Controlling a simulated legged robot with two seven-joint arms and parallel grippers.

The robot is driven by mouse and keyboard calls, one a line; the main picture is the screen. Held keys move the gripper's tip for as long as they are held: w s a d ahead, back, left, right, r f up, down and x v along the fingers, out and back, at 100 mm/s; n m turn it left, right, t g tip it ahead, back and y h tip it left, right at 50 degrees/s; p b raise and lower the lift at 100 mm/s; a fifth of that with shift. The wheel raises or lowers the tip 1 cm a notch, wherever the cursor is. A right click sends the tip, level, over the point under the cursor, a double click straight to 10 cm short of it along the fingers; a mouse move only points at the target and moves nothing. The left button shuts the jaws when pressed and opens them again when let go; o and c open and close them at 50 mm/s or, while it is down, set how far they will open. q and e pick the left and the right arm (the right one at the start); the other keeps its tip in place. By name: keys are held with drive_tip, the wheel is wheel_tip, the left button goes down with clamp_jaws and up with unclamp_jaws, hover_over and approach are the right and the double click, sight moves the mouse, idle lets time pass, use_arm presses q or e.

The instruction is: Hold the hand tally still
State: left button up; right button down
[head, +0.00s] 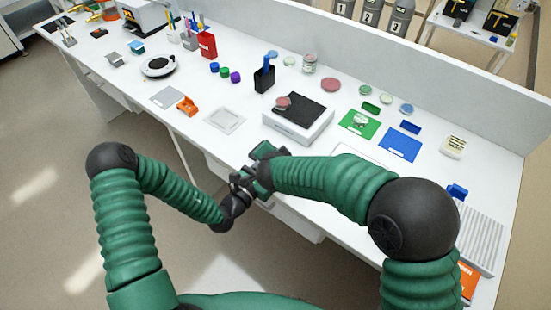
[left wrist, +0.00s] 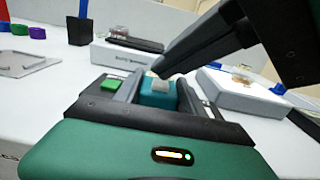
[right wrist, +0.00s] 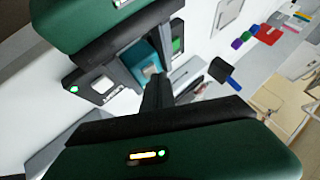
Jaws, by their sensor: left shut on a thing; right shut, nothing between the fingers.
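The hand tally is a small teal block with a pale grey button on top. It shows in the left wrist view (left wrist: 158,92) and in the right wrist view (right wrist: 145,62). My left gripper (head: 246,184) is shut on it, one finger on each side. My right gripper (head: 264,166) is shut and empty. Its dark fingertips (left wrist: 160,70) are close to the tally's button; I cannot tell whether they touch it. In the head view the grippers hide the tally, and both are at the bench's front edge.
Behind the grippers on the white bench (head: 240,150) stands a white box with a black top (head: 297,122). A clear tray (head: 224,120), a black cup (head: 263,80), a green mat (head: 360,124) and a blue mat (head: 400,145) are nearby. Open floor lies in front.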

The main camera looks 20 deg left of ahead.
drive_tip(key=shift+f, duration=0.25)
drive_tip(key=shift+r, duration=0.15)
idle(0.3)
drive_tip(key=shift+r, duration=0.7)
drive_tip(key=shift+r, duration=2.5)
idle(0.3)
wheel_tip(320, 180, up, 4)
drive_tip(key=shift+f, duration=0.15)
drive_tip(key=shift+f, duration=0.1)
